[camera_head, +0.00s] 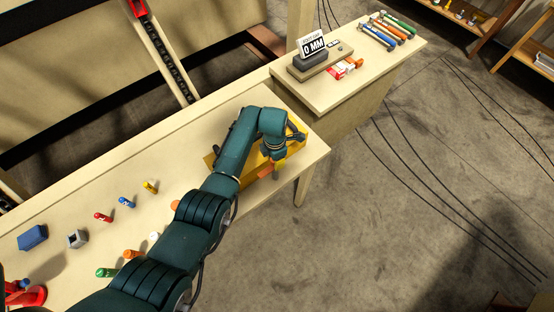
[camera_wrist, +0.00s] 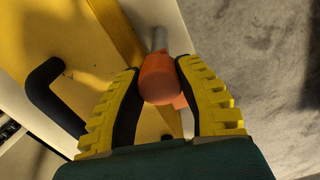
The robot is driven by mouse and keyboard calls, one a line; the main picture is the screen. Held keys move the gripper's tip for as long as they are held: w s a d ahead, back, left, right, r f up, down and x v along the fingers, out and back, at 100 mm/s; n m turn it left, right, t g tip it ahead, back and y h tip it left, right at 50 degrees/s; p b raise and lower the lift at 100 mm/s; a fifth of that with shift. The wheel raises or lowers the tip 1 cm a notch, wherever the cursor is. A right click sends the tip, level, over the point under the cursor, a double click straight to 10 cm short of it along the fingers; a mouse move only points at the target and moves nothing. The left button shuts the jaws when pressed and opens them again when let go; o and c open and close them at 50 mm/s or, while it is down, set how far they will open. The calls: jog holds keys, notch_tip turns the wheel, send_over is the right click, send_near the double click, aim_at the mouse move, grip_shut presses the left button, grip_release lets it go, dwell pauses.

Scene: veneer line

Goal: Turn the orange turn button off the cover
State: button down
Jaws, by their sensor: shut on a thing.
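The orange turn button (camera_wrist: 159,82) sits between my gripper's two yellow fingers (camera_wrist: 160,70) in the wrist view, with their dark pads against its sides. A grey metal pin (camera_wrist: 158,38) shows just beyond it. The yellow cover (camera_wrist: 75,30) lies beside and below, with a black bent handle (camera_wrist: 48,92) on it. In the head view my gripper (camera_head: 277,170) is low over the yellow cover (camera_head: 255,178) near the bench's right end. My arm hides much of the cover, and the button is hard to make out there.
The bench (camera_head: 110,170) carries a blue block (camera_head: 33,237), a grey holder (camera_head: 77,239) and several small coloured pieces on the left. A side table (camera_head: 385,70) holds a "0 MM" display (camera_head: 313,46) and several coloured-handled tools (camera_head: 385,30). Open floor lies to the right.

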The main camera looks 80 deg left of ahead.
jog(key=shift+s+f, duration=0.1)
jog(key=c, duration=0.6)
grip_release()
notch_tip(320, 180, up, 12)
